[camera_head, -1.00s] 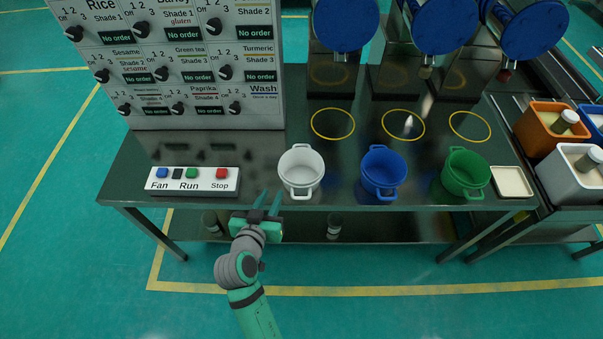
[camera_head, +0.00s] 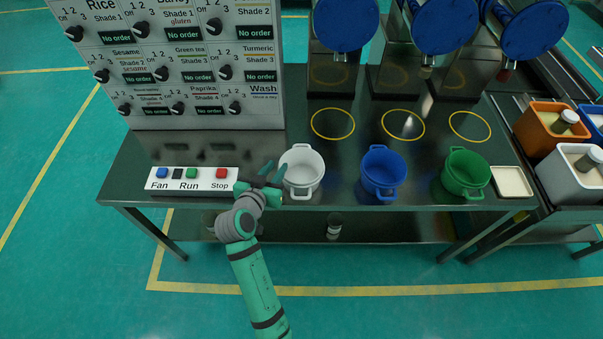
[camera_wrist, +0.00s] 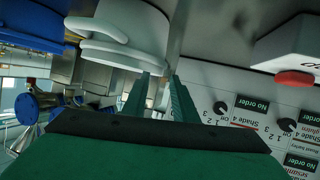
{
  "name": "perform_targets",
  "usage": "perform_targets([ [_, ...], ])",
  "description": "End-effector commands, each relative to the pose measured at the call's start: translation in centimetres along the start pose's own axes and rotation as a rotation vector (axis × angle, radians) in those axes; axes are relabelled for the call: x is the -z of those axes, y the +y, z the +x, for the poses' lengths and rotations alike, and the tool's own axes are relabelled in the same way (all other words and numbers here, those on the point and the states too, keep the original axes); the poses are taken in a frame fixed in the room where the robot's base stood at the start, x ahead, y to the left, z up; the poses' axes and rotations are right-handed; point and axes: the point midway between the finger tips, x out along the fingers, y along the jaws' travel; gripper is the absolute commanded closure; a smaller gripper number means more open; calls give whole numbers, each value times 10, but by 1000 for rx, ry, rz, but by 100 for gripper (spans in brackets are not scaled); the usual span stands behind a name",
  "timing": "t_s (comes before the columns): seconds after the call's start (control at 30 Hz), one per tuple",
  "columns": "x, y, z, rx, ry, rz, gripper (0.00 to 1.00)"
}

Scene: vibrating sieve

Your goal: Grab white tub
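The white tub (camera_head: 302,171) stands upright on the dark table, with handles at its front and back. It also shows in the wrist view (camera_wrist: 135,35), at the upper left, close beyond the fingers. My gripper (camera_head: 273,171) is just left of the tub, with its two green fingers pointing up and to the right. In the wrist view the fingers (camera_wrist: 160,95) are apart with nothing between them. The tub does not lie between the fingers. I cannot tell whether a finger touches it.
A blue tub (camera_head: 382,174) and a green tub (camera_head: 466,174) stand to the right. A button box (camera_head: 195,180) is close on the left. The control panel (camera_head: 180,60) rises behind. Yellow rings (camera_head: 333,124) mark clear table behind the tubs.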

Motion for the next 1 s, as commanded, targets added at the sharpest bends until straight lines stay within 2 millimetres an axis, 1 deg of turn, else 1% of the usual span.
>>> perform_targets([
  [0.03,1,0,8,-1,0,1,74],
  [0.1,0,0,18,0,-1,0,74],
  [0.2,1,0,29,0,0,0,74],
  [0.3,0,-1,34,2,0,0,74],
  [0.53,0,0,35,0,0,1,74],
  [0.63,0,1,35,-1,0,1,98],
  [0.67,0,1,35,-1,0,1,100],
  [1.0,0,1,35,-1,-1,1,100],
])
